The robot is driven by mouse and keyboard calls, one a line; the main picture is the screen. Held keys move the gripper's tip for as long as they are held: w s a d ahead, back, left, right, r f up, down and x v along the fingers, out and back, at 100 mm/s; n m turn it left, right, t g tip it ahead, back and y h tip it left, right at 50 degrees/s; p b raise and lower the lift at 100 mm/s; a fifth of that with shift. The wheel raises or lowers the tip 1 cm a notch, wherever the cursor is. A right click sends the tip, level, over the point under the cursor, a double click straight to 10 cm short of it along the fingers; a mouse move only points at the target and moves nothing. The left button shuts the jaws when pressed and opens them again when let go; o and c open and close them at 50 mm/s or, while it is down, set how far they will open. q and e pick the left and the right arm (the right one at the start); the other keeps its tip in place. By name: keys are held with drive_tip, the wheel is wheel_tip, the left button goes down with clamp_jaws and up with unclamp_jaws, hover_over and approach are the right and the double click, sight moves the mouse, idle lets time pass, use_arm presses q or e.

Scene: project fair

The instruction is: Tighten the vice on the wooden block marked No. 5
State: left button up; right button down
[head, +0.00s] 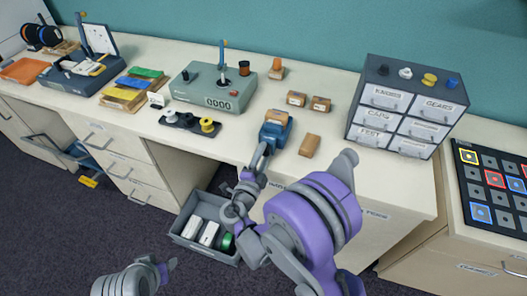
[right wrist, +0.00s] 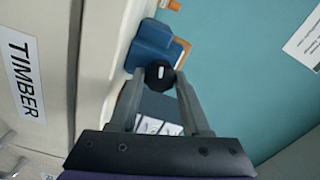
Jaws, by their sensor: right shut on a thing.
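A blue vice (head: 272,136) stands near the front edge of the bench, and it also shows in the right wrist view (right wrist: 152,42). A wooden block (head: 277,117) sits in it; its mark cannot be read. My right gripper (head: 262,155) is at the front of the vice. In the right wrist view its fingers are shut on the vice's dark round knob (right wrist: 160,74), which has a white mark. My left gripper (head: 168,268) is low at the bottom of the head view, away from the bench; its opening is unclear.
Wooden blocks (head: 297,98) (head: 320,104) (head: 310,146) lie loose near the vice. A grey-green counter box (head: 228,95) stands to the left and a drawer cabinet (head: 383,97) to the right. A grey crate (head: 190,246) is on the floor below.

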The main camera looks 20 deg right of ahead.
idle(0.3)
drive_tip(key=shift+c, duration=1.8)
unclamp_jaws()
drive_tip(key=b+v, duration=0.1)
drive_tip(key=v, duration=0.9)
drive_tip(key=shift+s+a+b, duration=0.25)
drive_tip(key=shift+s+b, duration=0.1)
